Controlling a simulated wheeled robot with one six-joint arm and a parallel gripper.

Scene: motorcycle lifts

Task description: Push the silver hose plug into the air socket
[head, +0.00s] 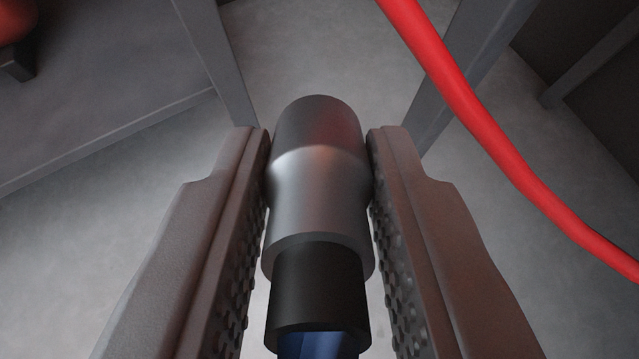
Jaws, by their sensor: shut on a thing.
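The silver hose plug (318,190) is a grey metal cylinder with a darker far end, a black collar and a blue piece at its near end. It stands in the middle of the head view, between the two dark, studded fingers of my gripper (320,150). My gripper is shut on it, with a fingertip against each side of its far part. The blue piece is cut off by the bottom edge. I cannot make out the air socket in this view.
A red hose (470,110) runs from the top centre down to the right edge, apart from my gripper. Grey metal legs (215,60) stand behind the plug on both sides. A grey platform (90,90) fills the upper left, with a red object (15,22) at the corner.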

